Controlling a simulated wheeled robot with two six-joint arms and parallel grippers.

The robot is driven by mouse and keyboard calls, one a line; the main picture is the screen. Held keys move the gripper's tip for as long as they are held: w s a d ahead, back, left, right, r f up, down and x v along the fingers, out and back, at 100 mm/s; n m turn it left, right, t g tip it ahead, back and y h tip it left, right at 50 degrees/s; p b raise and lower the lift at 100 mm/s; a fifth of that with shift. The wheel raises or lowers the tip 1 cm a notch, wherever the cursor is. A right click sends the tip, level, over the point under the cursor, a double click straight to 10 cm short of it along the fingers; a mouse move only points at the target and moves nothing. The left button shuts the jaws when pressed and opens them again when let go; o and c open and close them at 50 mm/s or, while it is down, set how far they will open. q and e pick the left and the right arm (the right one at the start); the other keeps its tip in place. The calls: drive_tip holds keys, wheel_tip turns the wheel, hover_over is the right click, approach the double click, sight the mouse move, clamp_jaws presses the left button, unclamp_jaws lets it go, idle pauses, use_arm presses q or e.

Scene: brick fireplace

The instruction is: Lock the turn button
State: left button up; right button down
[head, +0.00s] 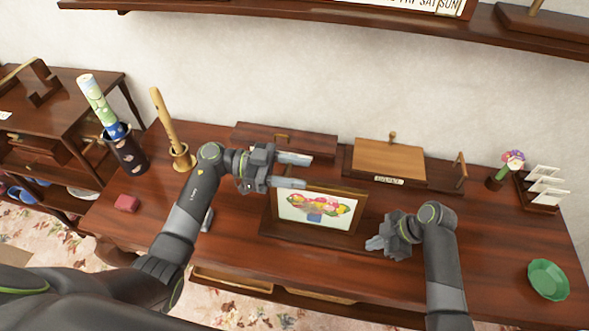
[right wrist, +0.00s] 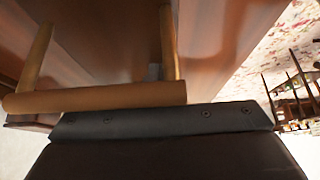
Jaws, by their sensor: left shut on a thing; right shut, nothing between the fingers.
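I cannot make out a turn button for certain in either view. A framed fruit picture (head: 318,208) stands on the desk in the middle of the head view. My left gripper (head: 293,171) is at its upper left corner, its fingers apart and pointing right; it is shut on what appears to be the frame, though the contact is unclear. My right gripper (head: 373,243) is shut and empty, low beside the frame's right side, pointing left. In the right wrist view, a tan wooden bar (right wrist: 95,97) on two posts crosses above my dark gripper body.
A wooden box (head: 390,160) with a knob and a label stands behind. A flower vase (head: 497,180) and a green bowl (head: 548,280) are right. The right front desktop is clear.

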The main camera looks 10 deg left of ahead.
use_arm(q)
drive_tip(key=shift+s+f+g, duration=0.1)
drive_tip(key=shift+f+g, duration=0.05)
drive_tip(key=shift+g, duration=0.25)
use_arm(e)
drive_tip(key=shift+s+f, duration=0.1)
drive_tip(key=shift+f, duration=0.05)
use_arm(q)
drive_tip(key=o, duration=1)
drive_tip(key=shift+d, duration=0.1)
drive_tip(key=a, duration=1.2)
use_arm(e)
drive_tip(key=shift+d, duration=0.1)
